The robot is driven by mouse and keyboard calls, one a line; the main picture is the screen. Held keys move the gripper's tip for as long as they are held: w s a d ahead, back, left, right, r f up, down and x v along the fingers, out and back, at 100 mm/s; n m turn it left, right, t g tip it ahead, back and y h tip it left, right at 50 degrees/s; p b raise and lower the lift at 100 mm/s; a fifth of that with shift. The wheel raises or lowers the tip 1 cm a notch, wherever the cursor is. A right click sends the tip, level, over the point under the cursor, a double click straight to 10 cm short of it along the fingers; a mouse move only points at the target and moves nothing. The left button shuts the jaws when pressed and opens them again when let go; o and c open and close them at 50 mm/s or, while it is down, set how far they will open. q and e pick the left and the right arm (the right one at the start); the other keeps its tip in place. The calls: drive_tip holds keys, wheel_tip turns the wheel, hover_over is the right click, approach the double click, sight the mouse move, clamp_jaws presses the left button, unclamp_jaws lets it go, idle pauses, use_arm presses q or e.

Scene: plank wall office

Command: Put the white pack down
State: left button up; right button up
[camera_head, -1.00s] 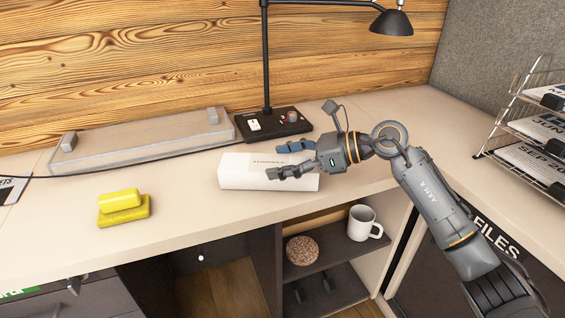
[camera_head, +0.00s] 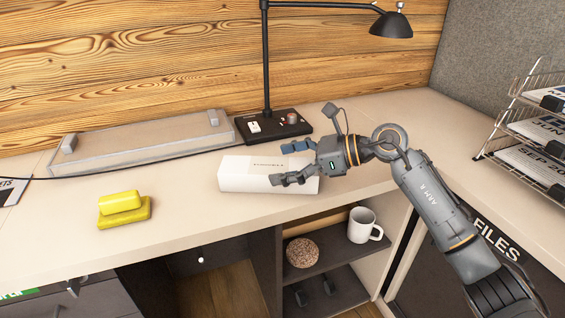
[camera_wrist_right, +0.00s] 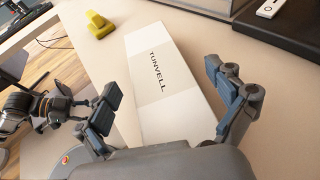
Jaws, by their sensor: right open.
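The white pack (camera_head: 245,174) is a long box lying flat on the desk (camera_head: 185,222), near its front edge. In the right wrist view the white pack (camera_wrist_right: 168,85) shows the word TUNVELL on a grey band. My right gripper (camera_head: 284,164) is open at the pack's right end. In the right wrist view its fingers (camera_wrist_right: 162,95) stand apart on either side of the pack, with a visible gap at the right finger.
Yellow blocks (camera_head: 122,207) lie on the desk to the left. A black lamp base (camera_head: 272,124) and a grey tray-like case (camera_head: 140,143) stand behind the pack. A wire file rack (camera_head: 530,125) is at the right. A mug (camera_head: 362,225) sits on the shelf below.

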drive_tip(key=shift+r, duration=0.1)
drive_tip(key=shift+d+r, duration=0.1)
drive_tip(key=shift+d, duration=0.05)
use_arm(q)
drive_tip(key=s+g, duration=0.1)
drive_tip(key=s+a+f+g, duration=0.1)
drive_tip(key=s, duration=0.1)
drive_tip(key=s+f+p, duration=0.1)
drive_tip(key=s, duration=0.1)
drive_tip(key=shift+a+f+g+y, duration=0.25)
drive_tip(key=shift+a+g+y, duration=0.1)
drive_tip(key=shift+g+y, duration=0.05)
use_arm(e)
drive_tip(key=v, duration=1.1)
drive_tip(key=shift+s+d+r, duration=0.1)
drive_tip(key=shift+d, duration=0.2)
